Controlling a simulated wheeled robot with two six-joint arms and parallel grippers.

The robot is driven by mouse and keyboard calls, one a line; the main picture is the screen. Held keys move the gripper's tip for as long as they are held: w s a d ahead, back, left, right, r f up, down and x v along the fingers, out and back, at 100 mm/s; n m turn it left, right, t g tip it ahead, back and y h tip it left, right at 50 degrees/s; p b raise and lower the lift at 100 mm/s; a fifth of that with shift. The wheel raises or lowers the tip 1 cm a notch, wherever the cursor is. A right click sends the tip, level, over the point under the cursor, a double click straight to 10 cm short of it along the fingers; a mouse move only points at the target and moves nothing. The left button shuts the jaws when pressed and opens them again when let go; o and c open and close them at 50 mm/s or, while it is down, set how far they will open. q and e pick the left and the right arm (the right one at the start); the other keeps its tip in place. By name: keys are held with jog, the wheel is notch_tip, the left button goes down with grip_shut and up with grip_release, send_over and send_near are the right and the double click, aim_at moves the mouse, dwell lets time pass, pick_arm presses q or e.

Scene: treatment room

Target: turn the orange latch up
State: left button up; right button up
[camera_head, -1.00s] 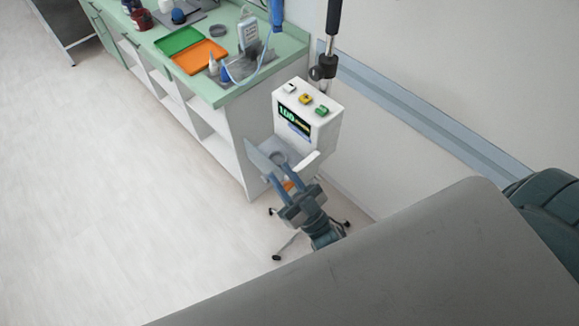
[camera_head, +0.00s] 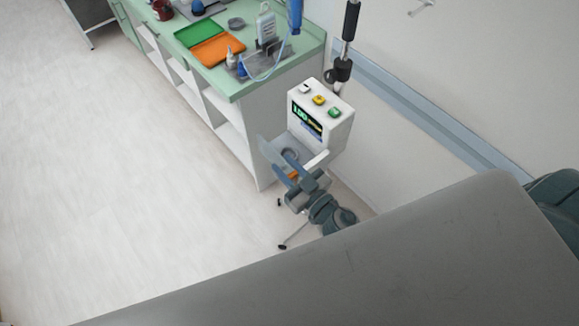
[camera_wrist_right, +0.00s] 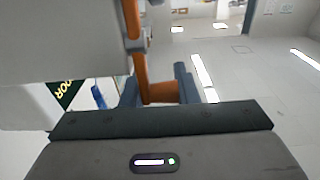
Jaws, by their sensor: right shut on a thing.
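The orange latch (camera_wrist_right: 160,92) shows in the right wrist view, with a long orange part running up from its bent end. My right gripper (camera_wrist_right: 157,86) is shut on this bent end, one blue-grey finger on each side. In the head view the right gripper (camera_head: 284,165) is at the lower front of the white device (camera_head: 331,131), and a small orange bit of the latch (camera_head: 293,175) shows between its fingers. A grey-blue flap (camera_head: 271,152) stands open beside the fingers. The latch's pivot cannot be made out in the head view. My left gripper is not in view.
The device has a lit screen (camera_head: 306,119) and several coloured buttons on top, and hangs near a pole (camera_head: 349,22). A green counter (camera_head: 236,88) with green and orange trays (camera_head: 218,49) stands behind left. A grey surface fills the lower right. The floor at left is clear.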

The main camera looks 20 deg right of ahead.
jog(key=shift+a+f+g, duration=0.15)
jog(key=shift+f+g, duration=0.15)
jog(key=shift+f, duration=0.05)
dwell(0.4)
jog(key=o, duration=0.6)
jog(key=shift+o, duration=1.2)
jog(key=shift+w+a, duration=0.1)
jog(key=shift+a, duration=0.05)
jog(key=shift+a+r, duration=0.15)
jog(key=shift+r, duration=0.05)
